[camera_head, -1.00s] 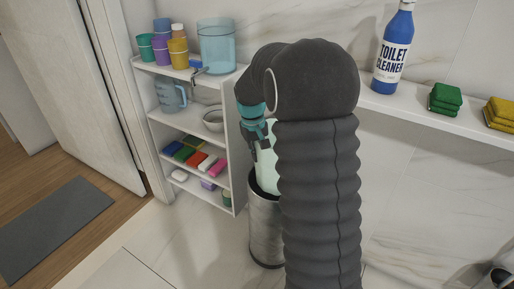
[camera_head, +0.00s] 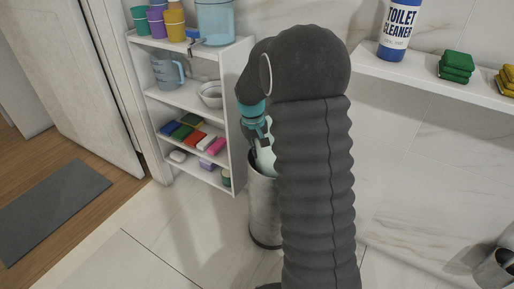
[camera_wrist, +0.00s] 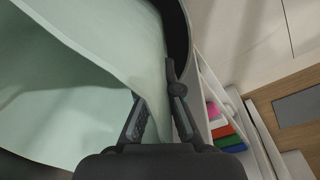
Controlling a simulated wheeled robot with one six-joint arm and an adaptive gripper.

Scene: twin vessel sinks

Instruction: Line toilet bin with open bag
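The pale green bag (camera_head: 265,158) is at the mouth of the grey metal bin (camera_head: 265,210). Its upper part stands above the rim, and my arm hides much of both. In the wrist view the bag (camera_wrist: 80,100) is spread wide with its mouth open, next to the dark curved bin rim (camera_wrist: 183,40). My gripper (camera_head: 258,140) is just above the bin. In the wrist view my gripper's fingers (camera_wrist: 158,95) are close together with bag material between them. They appear shut on the bag's edge. The bag's bottom is hidden.
A white shelf unit (camera_head: 240,110) with cups, a jug, a bowl and coloured sponges stands just left of the bin. A grey mat (camera_head: 55,208) lies at left. Floor in front is clear.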

